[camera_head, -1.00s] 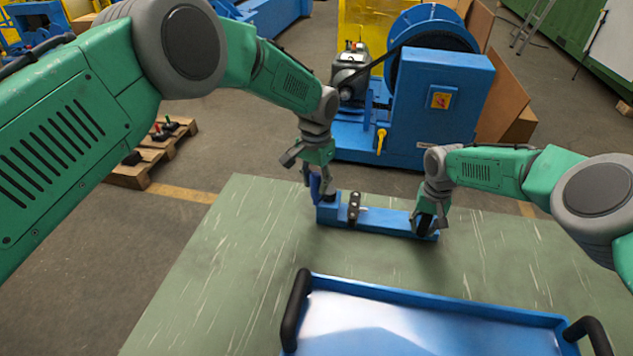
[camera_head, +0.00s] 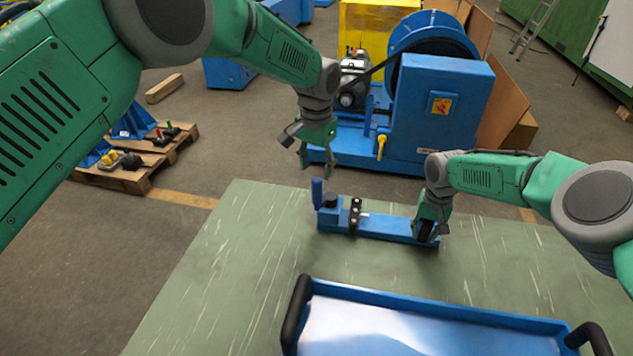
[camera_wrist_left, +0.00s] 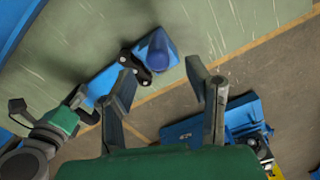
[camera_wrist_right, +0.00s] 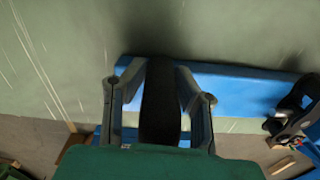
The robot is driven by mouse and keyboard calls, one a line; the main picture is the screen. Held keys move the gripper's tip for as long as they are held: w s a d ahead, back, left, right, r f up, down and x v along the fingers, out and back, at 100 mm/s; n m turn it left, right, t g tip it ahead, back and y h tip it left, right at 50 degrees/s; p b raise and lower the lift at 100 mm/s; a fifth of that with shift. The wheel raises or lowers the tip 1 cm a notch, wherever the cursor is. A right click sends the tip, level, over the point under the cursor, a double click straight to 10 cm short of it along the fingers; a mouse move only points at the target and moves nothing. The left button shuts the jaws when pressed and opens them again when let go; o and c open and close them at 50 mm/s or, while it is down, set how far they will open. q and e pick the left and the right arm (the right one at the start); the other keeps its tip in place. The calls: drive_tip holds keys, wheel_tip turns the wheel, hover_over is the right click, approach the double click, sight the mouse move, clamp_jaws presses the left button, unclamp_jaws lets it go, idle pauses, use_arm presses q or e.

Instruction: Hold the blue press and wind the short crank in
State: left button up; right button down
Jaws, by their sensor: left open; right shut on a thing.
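The blue press (camera_head: 385,226) is a long low bar lying on the green table. The short crank stands at its left end with an upright blue handle (camera_head: 317,193), which also shows in the left wrist view (camera_wrist_left: 155,54). A black chain piece (camera_head: 354,215) sits across the bar beside the crank. My left gripper (camera_head: 317,165) is open and empty, above and apart from the crank handle. My right gripper (camera_head: 428,233) is shut on the black grip at the press's right end; the grip shows between its fingers in the right wrist view (camera_wrist_right: 160,102).
A blue tray with black handles (camera_head: 440,310) is at the table's near side. A large blue machine (camera_head: 440,120) with a drum stands behind the table. Pallets (camera_head: 140,165) with parts lie on the floor at left. The table left of the press is clear.

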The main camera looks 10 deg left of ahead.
use_arm(q)
wheel_tip(320, 180, up, 6)
drive_tip(key=shift+f, duration=0.2)
use_arm(e)
drive_tip(key=c, duration=1.2)
unclamp_jaws()
